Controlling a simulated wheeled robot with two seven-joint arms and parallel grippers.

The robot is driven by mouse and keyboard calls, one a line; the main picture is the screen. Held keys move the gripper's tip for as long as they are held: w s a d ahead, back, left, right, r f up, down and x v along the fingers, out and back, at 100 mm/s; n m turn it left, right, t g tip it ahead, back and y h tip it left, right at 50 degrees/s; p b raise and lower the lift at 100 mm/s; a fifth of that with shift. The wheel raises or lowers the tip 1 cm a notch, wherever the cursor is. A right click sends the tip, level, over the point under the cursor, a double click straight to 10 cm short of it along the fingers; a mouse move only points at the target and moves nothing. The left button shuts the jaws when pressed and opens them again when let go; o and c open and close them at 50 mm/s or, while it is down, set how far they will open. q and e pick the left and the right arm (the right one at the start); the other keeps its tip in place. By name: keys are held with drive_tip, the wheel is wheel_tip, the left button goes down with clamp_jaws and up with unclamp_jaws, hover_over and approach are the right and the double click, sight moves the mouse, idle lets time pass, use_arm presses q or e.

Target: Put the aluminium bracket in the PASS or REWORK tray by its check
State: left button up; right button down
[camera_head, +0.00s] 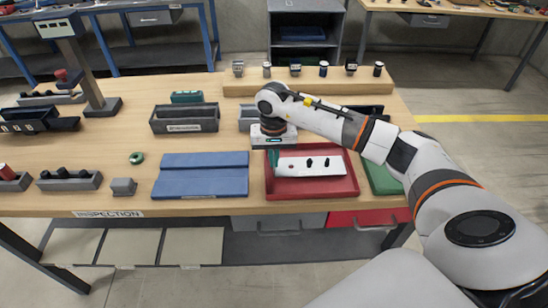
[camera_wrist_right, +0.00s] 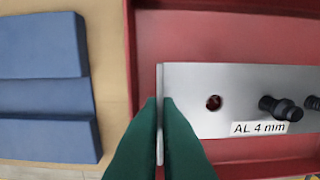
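The aluminium bracket (camera_head: 318,166) is a pale plate lying in the red tray (camera_head: 347,190). In the right wrist view the bracket (camera_wrist_right: 190,85) bears the label "AL 4 mm", one open hole with red showing through, and two dark pegs. My right gripper (camera_head: 273,160) is over the tray's left part. Its green fingers (camera_wrist_right: 161,105) close on the bracket's thin upright flange, one on each side. Part of a green tray (camera_head: 380,178) shows right of the red one, partly behind my arm. No PASS or REWORK wording is readable. My left gripper is out of view.
A blue fixture pad (camera_head: 201,174) lies just left of the red tray. Grey bins (camera_head: 184,118) stand behind it, and a wooden ledge (camera_head: 320,84) with small parts runs along the back. A small grey block (camera_head: 123,186) and a green ring (camera_head: 136,158) lie farther left.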

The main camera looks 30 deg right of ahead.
drive_tip(key=shift+f, duration=0.25)
drive_tip(key=c, duration=1.6)
unclamp_jaws()
drive_tip(key=shift+c, duration=0.2)
drive_tip(key=shift+r+p, duration=0.55)
drive_tip(key=shift+r, duration=0.1)
wheel_tip(320, 180, up, 12)
drive_tip(key=b, duration=0.3)
